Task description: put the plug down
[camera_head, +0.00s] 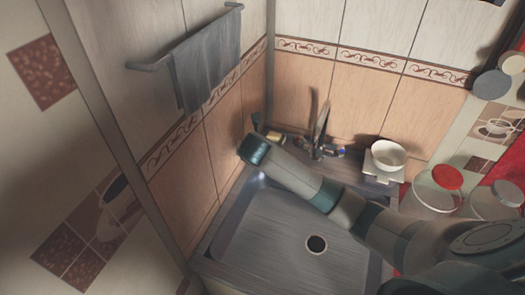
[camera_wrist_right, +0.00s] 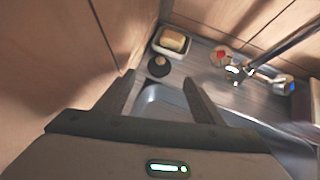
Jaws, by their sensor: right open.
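In the right wrist view, a small dark round plug (camera_wrist_right: 158,67) sits on the counter ledge beside the soap dish, near the sink's back left corner. My right gripper (camera_wrist_right: 158,80) is open, and nothing shows held between its fingers. The plug appears just beyond the fingertips, apart from them. In the head view, my right arm (camera_head: 300,178) reaches from the right across the sink to that corner; its end hides the fingers and the plug. My left gripper is not in view.
The metal sink (camera_head: 265,225) has an open dark drain hole (camera_head: 316,244). A soap dish with a yellowish bar (camera_wrist_right: 172,42) lies behind the plug. The faucet (camera_head: 318,135) stands at the back; a white bowl (camera_head: 388,155) is right of it. A tiled wall is close on the left.

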